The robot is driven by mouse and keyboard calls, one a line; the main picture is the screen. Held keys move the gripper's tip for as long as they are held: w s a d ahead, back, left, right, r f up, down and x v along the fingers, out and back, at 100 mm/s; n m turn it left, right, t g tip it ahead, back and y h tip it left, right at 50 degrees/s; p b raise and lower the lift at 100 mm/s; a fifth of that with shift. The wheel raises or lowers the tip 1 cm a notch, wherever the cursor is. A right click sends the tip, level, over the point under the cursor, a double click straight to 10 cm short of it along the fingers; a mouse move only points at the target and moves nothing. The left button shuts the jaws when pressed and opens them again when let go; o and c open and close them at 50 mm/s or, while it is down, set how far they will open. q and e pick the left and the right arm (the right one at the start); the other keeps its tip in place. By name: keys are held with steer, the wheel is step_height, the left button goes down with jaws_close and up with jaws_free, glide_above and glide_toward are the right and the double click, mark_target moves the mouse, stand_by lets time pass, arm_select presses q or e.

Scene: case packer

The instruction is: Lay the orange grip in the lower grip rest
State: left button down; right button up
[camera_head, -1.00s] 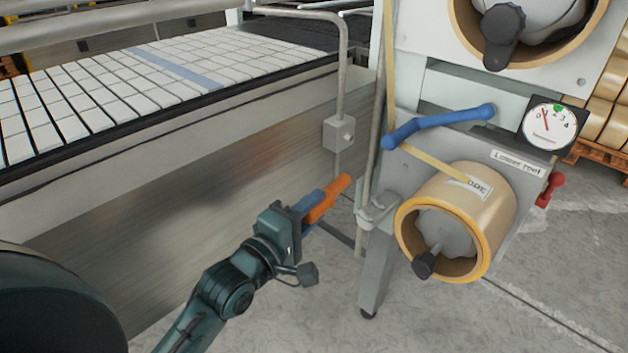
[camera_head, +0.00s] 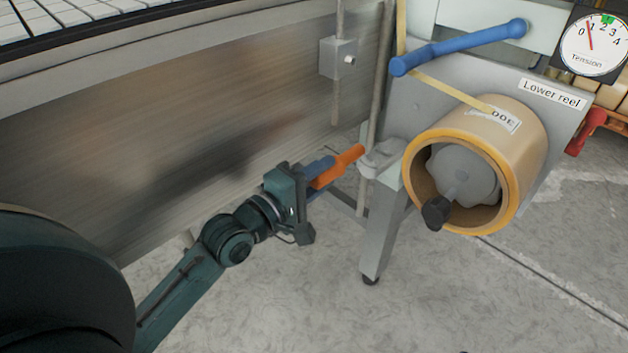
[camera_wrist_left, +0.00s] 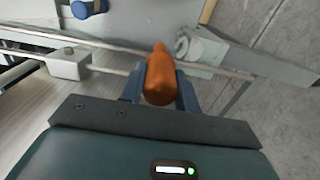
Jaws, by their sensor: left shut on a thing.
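The orange grip (camera_head: 345,164) is held in the blue fingers of my left gripper (camera_head: 322,172). It points up and to the right, away from the wrist. In the left wrist view the orange grip (camera_wrist_left: 160,77) lies between the two fingers (camera_wrist_left: 160,92). A light grey bracket (camera_head: 383,158), which looks like the lower grip rest, sits at the top of the stand's leg, just right of the grip's far end. It also shows in the left wrist view (camera_wrist_left: 201,48), right of the grip. I cannot tell whether they touch. My right gripper is not in view.
The lower reel (camera_head: 490,165) of tape, with its dark knob (camera_head: 436,213), stands right of the bracket. A blue bar (camera_head: 460,46) is above it. A thin upright pipe (camera_head: 375,90) and a grey box (camera_head: 337,57) stand near the metal side panel (camera_head: 180,120).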

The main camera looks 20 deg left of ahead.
mark_target(356, 157)
arm_select(q)
steer(key=shift+b+x, duration=0.6)
steer(key=shift+x, duration=1.55)
steer(key=shift+b+x, duration=0.85)
steer(key=shift+x, duration=1.9)
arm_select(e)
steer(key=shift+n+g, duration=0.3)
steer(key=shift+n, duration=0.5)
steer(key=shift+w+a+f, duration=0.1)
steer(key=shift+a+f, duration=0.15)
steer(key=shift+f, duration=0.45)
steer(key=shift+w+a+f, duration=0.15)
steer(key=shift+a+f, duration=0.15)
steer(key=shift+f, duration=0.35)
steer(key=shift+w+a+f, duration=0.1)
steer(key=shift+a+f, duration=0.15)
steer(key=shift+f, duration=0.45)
arm_select(q)
steer(key=shift+f+b, duration=0.3)
steer(key=shift+b, duration=0.05)
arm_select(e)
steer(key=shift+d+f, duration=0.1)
